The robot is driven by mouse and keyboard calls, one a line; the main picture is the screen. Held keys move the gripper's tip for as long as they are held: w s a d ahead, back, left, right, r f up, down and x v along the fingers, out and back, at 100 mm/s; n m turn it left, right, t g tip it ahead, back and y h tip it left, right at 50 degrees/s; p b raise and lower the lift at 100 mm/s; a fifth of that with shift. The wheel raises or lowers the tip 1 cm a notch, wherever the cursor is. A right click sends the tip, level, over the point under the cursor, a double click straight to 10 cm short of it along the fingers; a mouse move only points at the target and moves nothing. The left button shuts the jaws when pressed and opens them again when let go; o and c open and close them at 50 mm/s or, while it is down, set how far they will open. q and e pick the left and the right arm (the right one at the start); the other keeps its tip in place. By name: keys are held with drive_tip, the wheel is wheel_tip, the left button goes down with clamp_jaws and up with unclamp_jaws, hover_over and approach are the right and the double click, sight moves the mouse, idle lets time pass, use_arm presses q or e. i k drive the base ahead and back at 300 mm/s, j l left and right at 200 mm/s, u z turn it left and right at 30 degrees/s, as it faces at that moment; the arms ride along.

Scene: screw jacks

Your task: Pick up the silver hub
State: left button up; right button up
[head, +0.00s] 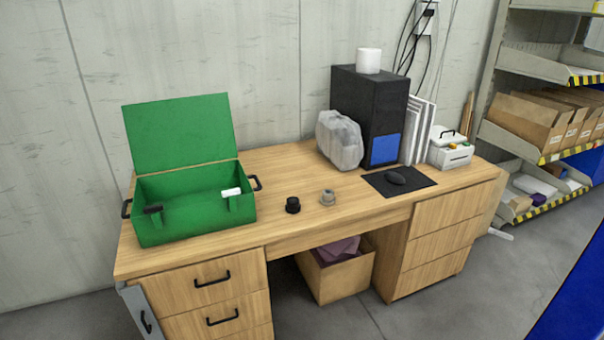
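The silver hub (328,198) is a small grey, stepped round part. It stands on the wooden desk (290,162), right of the desk's middle and close to the front edge. A similar black hub (293,205) stands just left of it, with a small gap between them. Nothing covers the silver hub. Neither of my grippers shows in the head view.
An open green toolbox (196,226) stands at the desk's left. A mouse (396,177) on a dark mat (422,181), a clear plastic bag (340,140) and a black computer tower (384,100) are to the right. The desktop directly around the hubs is clear.

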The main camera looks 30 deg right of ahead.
sight(327, 198)
drive_tip(key=i+l+u, duration=0.1)
drive_tip(key=i+l, duration=0.4)
drive_tip(key=i+l+u, duration=0.1)
drive_tip(key=i+l, duration=0.8)
drive_tip(key=l, duration=0.25)
drive_tip(key=i+j+u, duration=0.05)
